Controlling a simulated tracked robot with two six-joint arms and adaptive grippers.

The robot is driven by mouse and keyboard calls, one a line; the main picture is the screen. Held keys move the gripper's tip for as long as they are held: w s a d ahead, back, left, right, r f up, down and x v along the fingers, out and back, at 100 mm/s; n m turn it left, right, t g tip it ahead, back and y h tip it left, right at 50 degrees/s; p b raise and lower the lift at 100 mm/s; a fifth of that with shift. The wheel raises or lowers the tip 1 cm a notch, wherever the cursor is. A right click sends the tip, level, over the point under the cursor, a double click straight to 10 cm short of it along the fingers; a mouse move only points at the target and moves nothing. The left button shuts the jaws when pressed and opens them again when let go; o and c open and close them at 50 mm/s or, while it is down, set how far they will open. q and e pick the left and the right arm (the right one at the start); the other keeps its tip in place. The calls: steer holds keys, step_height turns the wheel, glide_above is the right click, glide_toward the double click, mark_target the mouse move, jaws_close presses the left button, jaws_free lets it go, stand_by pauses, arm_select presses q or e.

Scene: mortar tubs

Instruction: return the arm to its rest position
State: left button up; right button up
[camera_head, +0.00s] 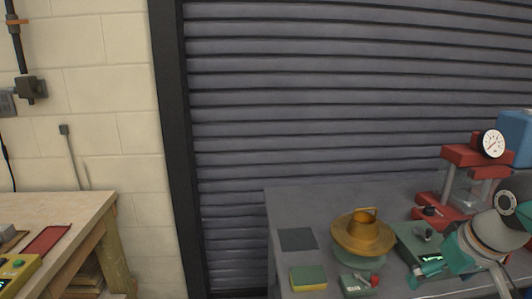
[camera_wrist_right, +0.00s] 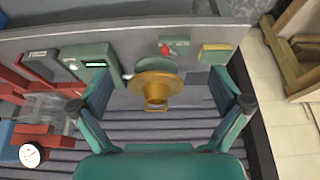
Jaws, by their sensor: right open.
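My right gripper (camera_head: 432,268) is at the right of the head view, over the right part of the grey table. In the right wrist view its two teal fingers (camera_wrist_right: 162,82) are spread wide with nothing held between them. A brass-coloured, wide-rimmed funnel-like piece (camera_head: 362,234) sits on a pale green round base on the table, to the left of the gripper. In the wrist view this brass piece (camera_wrist_right: 156,88) shows between the fingers, but lies beyond them on the table. My left gripper is not in view.
A green box with a display (camera_head: 420,246) and a red press with a dial (camera_head: 470,158) stand near the right arm. A small box with a red knob (camera_head: 358,283), a green-yellow sponge (camera_head: 308,278) and a dark square (camera_head: 297,239) lie on the grey table (camera_head: 290,205). A shutter stands behind.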

steer(key=s+a+f+g+y+p, duration=0.1)
steer(key=s+a+f+g, duration=0.2)
steer(key=f, duration=1)
steer(key=s+a+f+g+p, duration=0.1)
steer(key=a+f+g, duration=0.3)
steer(key=f, duration=0.9)
steer(key=s+a+f+m+y, duration=0.1)
steer(key=s+a+f+y, duration=0.1)
steer(key=s+a+f, duration=0.55)
steer(key=s+a+f+m+y, duration=0.1)
steer(key=s+a+f, duration=0.4)
steer(key=s+f, duration=0.5)
steer(key=shift+w+d+f+m+t+p, duration=0.15)
steer(key=shift+w+f+m+t, duration=0.1)
steer(key=shift+w+t, duration=0.8)
steer(key=shift+w+f+m+t+p, duration=0.2)
steer(key=shift+w+t, duration=0.35)
steer(key=shift+w, duration=0.95)
